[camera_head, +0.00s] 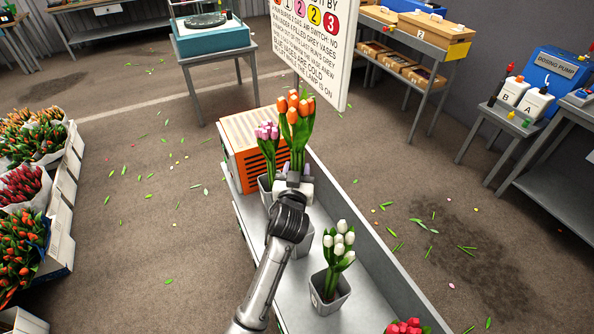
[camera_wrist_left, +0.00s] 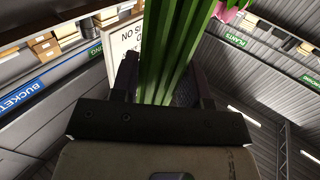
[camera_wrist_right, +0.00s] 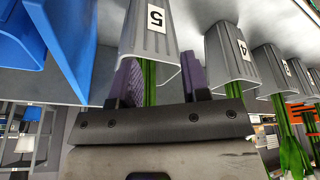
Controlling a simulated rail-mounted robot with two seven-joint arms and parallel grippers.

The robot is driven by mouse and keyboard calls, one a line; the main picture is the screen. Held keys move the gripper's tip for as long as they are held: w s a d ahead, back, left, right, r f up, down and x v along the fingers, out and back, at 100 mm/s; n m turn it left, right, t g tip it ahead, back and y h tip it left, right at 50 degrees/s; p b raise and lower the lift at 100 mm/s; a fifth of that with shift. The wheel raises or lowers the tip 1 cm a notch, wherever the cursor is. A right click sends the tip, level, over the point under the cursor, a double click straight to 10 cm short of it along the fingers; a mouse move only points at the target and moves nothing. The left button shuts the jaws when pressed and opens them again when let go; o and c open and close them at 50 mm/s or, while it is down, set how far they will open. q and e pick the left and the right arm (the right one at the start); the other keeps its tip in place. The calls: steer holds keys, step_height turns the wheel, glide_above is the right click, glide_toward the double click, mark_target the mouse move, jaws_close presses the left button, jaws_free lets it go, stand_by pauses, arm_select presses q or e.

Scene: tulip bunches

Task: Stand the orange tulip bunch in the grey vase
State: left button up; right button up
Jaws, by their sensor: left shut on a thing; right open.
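The orange tulip bunch (camera_head: 297,120) is upright at the far end of the grey bench. My left gripper (camera_head: 294,180) is shut on its green stems, which also show between the fingers in the left wrist view (camera_wrist_left: 172,60). A grey vase (camera_head: 303,243) is partly hidden behind my left arm; I cannot see into it. Another grey vase (camera_head: 265,190) holds purple tulips, just left of my left gripper. My right gripper (camera_wrist_right: 160,85) is open, with green stems and a grey vase marked 5 (camera_wrist_right: 150,35) beyond its fingers. It is outside the head view.
A grey vase with white tulips (camera_head: 330,295) stands nearer on the bench, with red tulips (camera_head: 405,327) at the bottom edge. An orange slatted box (camera_head: 240,150) adjoins the far end. A hanging sign (camera_head: 315,45) is close above the orange blooms.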

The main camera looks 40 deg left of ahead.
arm_select(q)
step_height(320, 180, down, 18)
steer(key=b, duration=1.4)
steer(key=shift+f, duration=0.1)
arm_select(e)
step_height(320, 180, down, 15)
steer(key=shift+d+r, duration=0.1)
steer(key=shift+r, duration=0.1)
arm_select(q)
steer(key=shift+f+b, duration=0.7)
steer(key=shift+f, duration=0.15)
arm_select(e)
steer(key=shift+f, duration=0.6)
arm_select(q)
steer(key=shift+f, duration=0.35)
arm_select(e)
steer(key=shift+f, duration=0.3)
arm_select(q)
steer(key=shift+f+b, duration=0.25)
steer(key=shift+b, duration=0.2)
arm_select(e)
steer(key=shift+f, duration=0.15)
arm_select(q)
steer(key=o, duration=1.2)
steer(key=shift+o, duration=0.2)
